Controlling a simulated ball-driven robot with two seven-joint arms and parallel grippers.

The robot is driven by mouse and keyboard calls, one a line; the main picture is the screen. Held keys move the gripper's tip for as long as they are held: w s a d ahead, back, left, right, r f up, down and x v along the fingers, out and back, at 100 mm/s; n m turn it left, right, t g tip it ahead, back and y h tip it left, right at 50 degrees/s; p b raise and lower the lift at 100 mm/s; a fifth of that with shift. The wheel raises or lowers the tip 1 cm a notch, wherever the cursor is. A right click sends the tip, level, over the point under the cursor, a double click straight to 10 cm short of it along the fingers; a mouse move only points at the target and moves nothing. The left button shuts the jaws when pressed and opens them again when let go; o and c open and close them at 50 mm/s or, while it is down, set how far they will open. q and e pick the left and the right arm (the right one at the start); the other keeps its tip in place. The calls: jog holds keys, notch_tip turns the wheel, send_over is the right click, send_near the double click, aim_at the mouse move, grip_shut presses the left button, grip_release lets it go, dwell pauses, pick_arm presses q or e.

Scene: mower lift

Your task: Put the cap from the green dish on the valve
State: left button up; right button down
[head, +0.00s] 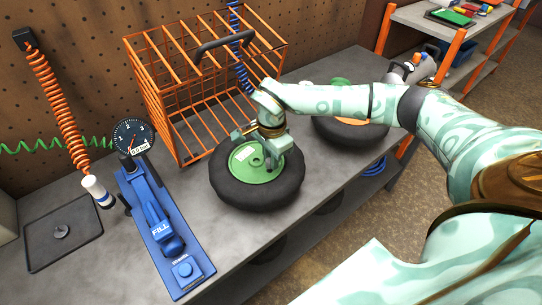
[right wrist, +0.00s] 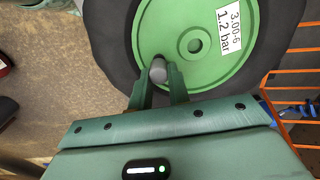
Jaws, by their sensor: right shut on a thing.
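A black tyre (head: 225,192) with a green hub (head: 243,167) lies flat on the bench; the hub also fills the top of the right wrist view (right wrist: 222,75). My right gripper (head: 270,150) is over the hub, its fingers pointing down. In the right wrist view its fingertips (right wrist: 159,78) are shut on a small grey rounded piece, which looks like the cap (right wrist: 158,69). It is beside a dark opening in the hub. I cannot make out the valve itself or whether the cap touches it. No green dish shows clearly. My left gripper is not in view.
An orange wire cage (head: 183,100) stands behind the wheel. A blue inflator with a gauge (head: 133,136) and a dark tray (head: 40,253) are at the left. A second wheel with an orange hub (head: 352,122) lies partly behind my right arm.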

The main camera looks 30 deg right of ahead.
jog(key=shift+f+b, duration=0.3)
jog(key=shift+f, duration=0.6)
jog(key=c, duration=1.3)
grip_release()
jog(key=shift+r, duration=0.1)
jog(key=shift+o, duration=0.8)
jog(key=shift+r+p, duration=0.2)
jog(key=shift+p, duration=0.1)
jog(key=shift+s+r+p, duration=0.1)
jog(key=shift+r+p, duration=0.6)
jog(key=shift+r, duration=0.2)
jog(key=shift+r+p, duration=2.4)
jog(key=shift+r, duration=0.25)
